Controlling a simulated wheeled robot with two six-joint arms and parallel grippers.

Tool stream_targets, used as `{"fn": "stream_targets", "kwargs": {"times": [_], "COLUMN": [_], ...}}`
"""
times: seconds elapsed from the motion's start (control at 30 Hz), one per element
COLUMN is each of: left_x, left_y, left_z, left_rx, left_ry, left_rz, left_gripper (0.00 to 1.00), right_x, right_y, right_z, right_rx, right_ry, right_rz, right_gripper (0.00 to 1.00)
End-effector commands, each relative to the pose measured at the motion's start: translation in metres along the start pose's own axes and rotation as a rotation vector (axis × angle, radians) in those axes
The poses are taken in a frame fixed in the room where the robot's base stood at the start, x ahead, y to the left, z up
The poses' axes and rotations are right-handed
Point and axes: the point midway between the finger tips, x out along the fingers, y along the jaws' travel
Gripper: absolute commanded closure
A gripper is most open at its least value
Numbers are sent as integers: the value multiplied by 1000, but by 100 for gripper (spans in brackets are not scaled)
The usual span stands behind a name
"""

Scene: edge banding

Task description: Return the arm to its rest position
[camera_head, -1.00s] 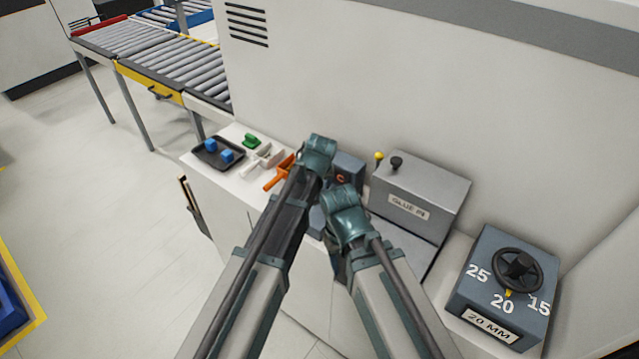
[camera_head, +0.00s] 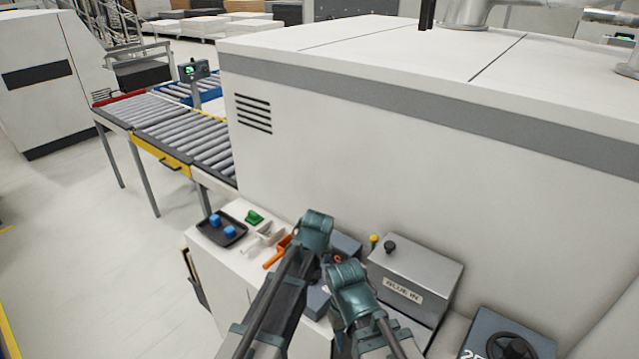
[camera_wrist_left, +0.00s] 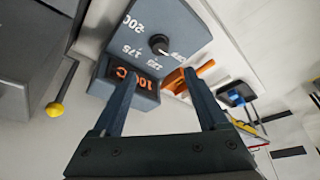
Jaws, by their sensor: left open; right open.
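In the head view my two arms rise from the bottom centre, with teal joints above the control counter. My right gripper (camera_head: 338,322) is mostly hidden below its teal joint and is open. My left gripper's fingers are hidden behind its arm there. In the left wrist view my left gripper (camera_wrist_left: 160,76) is open, its two dark fingers apart with nothing between them. Beyond the fingers is a blue-grey dial box (camera_wrist_left: 158,40) with a black knob and an orange "100 C" display (camera_wrist_left: 132,78). I cannot tell whether a finger touches it.
A grey "GLUE IN" box (camera_head: 415,280) stands right of my arms, and a black handwheel (camera_head: 510,348) further right. A black tray (camera_head: 222,230) with blue blocks, a green piece (camera_head: 254,217) and an orange-handled tool (camera_head: 277,252) lie left. The large white machine (camera_head: 400,150) stands behind.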

Motion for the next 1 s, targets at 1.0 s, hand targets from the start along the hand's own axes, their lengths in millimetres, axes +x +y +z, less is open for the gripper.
{"fn": "stream_targets", "kwargs": {"times": [1.0], "left_x": [-7], "left_y": [-137], "left_z": [175], "left_rx": [251], "left_ry": [-345], "left_rz": [35], "left_gripper": [24], "right_x": [44], "right_y": [-4], "right_z": [-3], "right_rx": [-2], "right_ry": [1], "right_rz": [1], "right_gripper": [50]}}
